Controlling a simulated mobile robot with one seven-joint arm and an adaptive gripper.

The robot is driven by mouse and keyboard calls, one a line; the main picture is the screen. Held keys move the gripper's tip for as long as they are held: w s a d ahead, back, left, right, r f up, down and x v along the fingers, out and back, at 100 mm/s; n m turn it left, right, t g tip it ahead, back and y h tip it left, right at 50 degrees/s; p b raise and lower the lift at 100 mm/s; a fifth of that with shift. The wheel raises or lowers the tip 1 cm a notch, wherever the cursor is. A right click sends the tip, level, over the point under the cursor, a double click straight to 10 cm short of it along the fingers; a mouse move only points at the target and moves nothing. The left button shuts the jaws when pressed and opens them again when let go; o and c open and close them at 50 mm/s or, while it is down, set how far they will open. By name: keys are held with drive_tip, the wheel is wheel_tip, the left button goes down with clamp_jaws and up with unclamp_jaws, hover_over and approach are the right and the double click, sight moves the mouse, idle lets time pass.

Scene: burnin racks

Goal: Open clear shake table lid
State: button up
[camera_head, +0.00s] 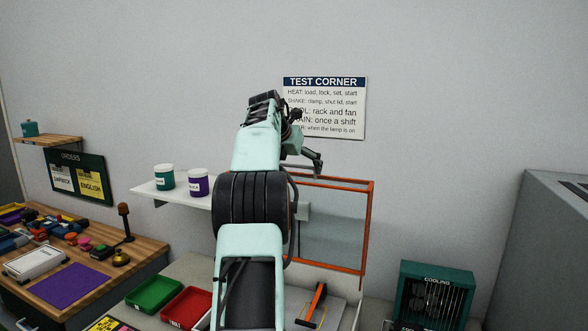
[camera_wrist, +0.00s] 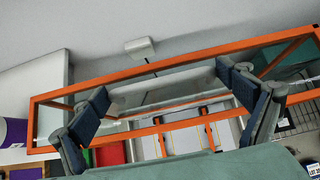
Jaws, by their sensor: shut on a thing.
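The clear lid with an orange frame (camera_head: 369,225) stands raised, close to upright, above the grey shake table (camera_head: 335,312). My arm hides its left part in the head view. In the wrist view, the lid's orange frame (camera_wrist: 190,52) runs slantwise across the picture. My gripper (camera_head: 312,163) is at the lid's upper edge in the head view. Its two dark fingers show in the wrist view (camera_wrist: 170,103), spread wide with a pale bar between them, and it is shut on the lid. The exact contact is hard to see.
An orange-handled clamp (camera_head: 313,302) is on the shake table. Green (camera_head: 153,293) and red (camera_head: 188,308) trays lie to its left. A teal cooling unit (camera_head: 435,292) stands right, beside a large grey cabinet (camera_head: 550,245). A wall shelf (camera_head: 170,193) holds two tubs behind my arm.

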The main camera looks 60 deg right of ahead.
drive_tip(key=shift+s+d+f, duration=0.1)
drive_tip(key=shift+s, duration=0.05)
drive_tip(key=o, duration=1.4)
drive_tip(key=shift+a+r, duration=0.2)
drive_tip(key=shift+r, duration=0.1)
drive_tip(key=v, duration=1.1)
drive_tip(key=shift+a+r, duration=0.1)
